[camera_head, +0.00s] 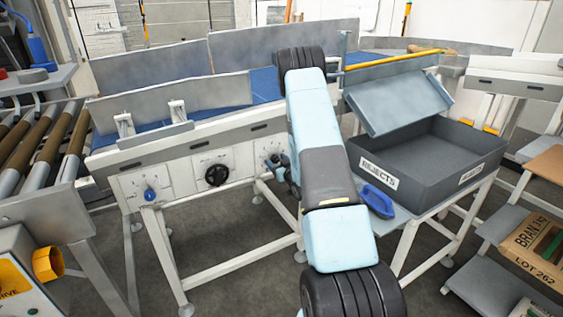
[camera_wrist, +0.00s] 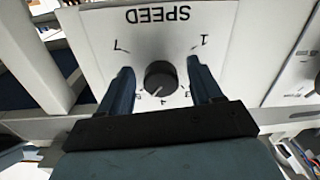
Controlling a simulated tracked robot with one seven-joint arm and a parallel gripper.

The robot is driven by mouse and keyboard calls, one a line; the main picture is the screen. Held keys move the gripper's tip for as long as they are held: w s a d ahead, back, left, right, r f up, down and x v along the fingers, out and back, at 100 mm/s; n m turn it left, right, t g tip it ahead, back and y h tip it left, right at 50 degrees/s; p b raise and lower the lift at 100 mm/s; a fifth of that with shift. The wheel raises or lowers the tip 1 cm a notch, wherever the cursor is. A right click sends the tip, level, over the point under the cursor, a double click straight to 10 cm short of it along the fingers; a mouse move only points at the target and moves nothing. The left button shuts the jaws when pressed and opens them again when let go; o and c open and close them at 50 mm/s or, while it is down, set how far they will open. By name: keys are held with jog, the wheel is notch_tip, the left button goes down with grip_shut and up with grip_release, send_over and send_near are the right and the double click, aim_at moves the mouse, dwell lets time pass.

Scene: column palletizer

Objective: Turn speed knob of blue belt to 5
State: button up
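The blue belt (camera_head: 235,97) runs along the conveyor behind its white side rail. In the wrist view, a round black speed knob (camera_wrist: 161,79) sits on a white panel (camera_wrist: 101,29), with the word SPEED upside down above it. A 7 shows at upper left and a 1 at upper right; smaller marks below are partly hidden or hard to read. A pale pointer line on the knob points down and slightly left in this view. My gripper (camera_wrist: 160,70) is open, with one blue finger on each side of the knob and gaps visible. It also shows in the head view (camera_head: 274,162).
On the same rail are a black dial (camera_head: 216,175) and a blue knob (camera_head: 150,195), left of my gripper. A dark REJECTS bin (camera_head: 430,165) on a stand and a blue-handled item (camera_head: 378,201) are to the right. Rollers (camera_head: 45,150) stand at far left.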

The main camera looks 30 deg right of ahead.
jog(key=s, duration=1.3)
jog(key=shift+s+d, duration=0.25)
jog(key=shift+s, duration=0.15)
